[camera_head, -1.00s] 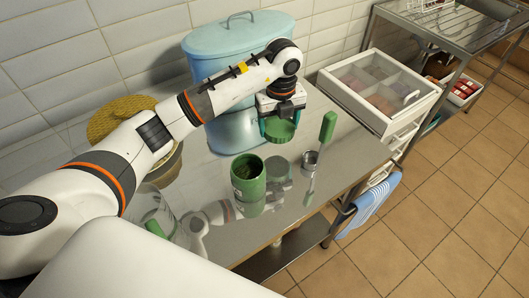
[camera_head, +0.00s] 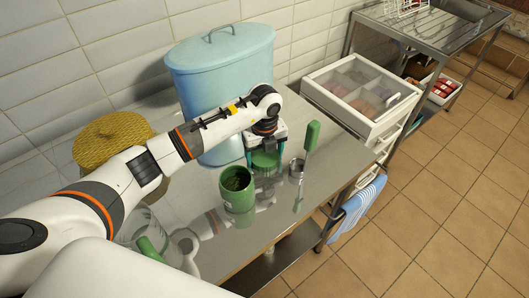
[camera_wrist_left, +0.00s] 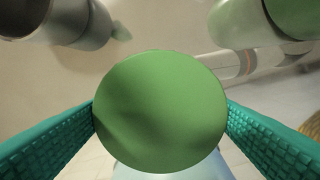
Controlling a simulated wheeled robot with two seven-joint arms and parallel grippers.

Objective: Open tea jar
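The green tea jar (camera_head: 238,190) stands upright and open on the metal table, with dark tea visible inside. Its round green lid (camera_head: 265,161) is between the fingers of my left gripper (camera_head: 266,158), just behind and right of the jar, low over the table. In the left wrist view the lid (camera_wrist_left: 160,112) fills the middle, with a teal finger pad touching it on each side. Part of the jar (camera_wrist_left: 255,22) shows at that view's upper right. I cannot tell whether the lid touches the table. My right gripper is not in view.
A small metal cup (camera_head: 297,168) and a green-handled tool (camera_head: 312,137) stand right of the lid. A blue lidded bin (camera_head: 222,70) is behind, a yellow woven lid (camera_head: 108,138) at left, and a glass vessel (camera_head: 140,225) at front left. White drawers (camera_head: 362,95) stand beyond the table's right edge.

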